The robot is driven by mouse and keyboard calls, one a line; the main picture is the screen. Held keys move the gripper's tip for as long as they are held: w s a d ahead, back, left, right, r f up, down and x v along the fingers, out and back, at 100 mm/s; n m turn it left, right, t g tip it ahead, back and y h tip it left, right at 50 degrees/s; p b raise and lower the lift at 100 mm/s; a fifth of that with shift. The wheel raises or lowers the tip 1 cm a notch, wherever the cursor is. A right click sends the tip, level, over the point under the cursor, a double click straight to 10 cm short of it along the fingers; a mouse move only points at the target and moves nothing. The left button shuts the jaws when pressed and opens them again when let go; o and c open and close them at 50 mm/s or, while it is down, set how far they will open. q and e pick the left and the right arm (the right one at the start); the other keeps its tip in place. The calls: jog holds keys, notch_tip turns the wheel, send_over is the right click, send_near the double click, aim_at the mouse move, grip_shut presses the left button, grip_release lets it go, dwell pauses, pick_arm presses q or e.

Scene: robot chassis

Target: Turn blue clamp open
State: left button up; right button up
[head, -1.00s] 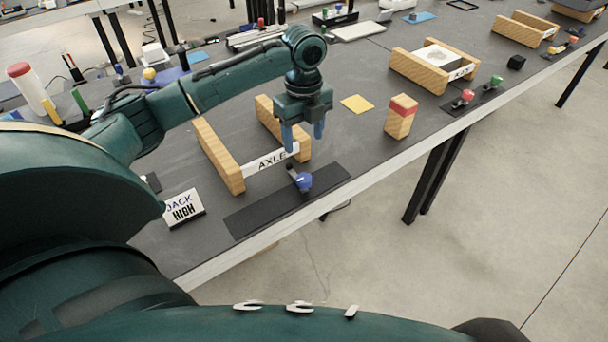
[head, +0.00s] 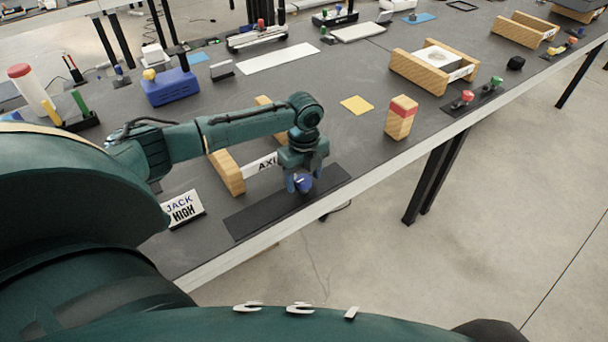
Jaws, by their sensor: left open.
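The blue clamp (head: 304,184) has a rounded blue knob and sits on a dark strip (head: 262,215) near the table's front edge. My left gripper (head: 304,182) is open, pointing down over the clamp. One finger is to the left of the blue knob; the other is hard to make out against it. I cannot tell whether the fingers touch the knob. The clamp's lever is hidden by the gripper. My right gripper is not in view.
Wooden rails (head: 228,172) with an AXLE label (head: 262,165) stand just behind the clamp, partly under my arm.

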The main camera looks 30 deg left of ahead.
pick_arm(q)
grip_shut()
dwell(0.6)
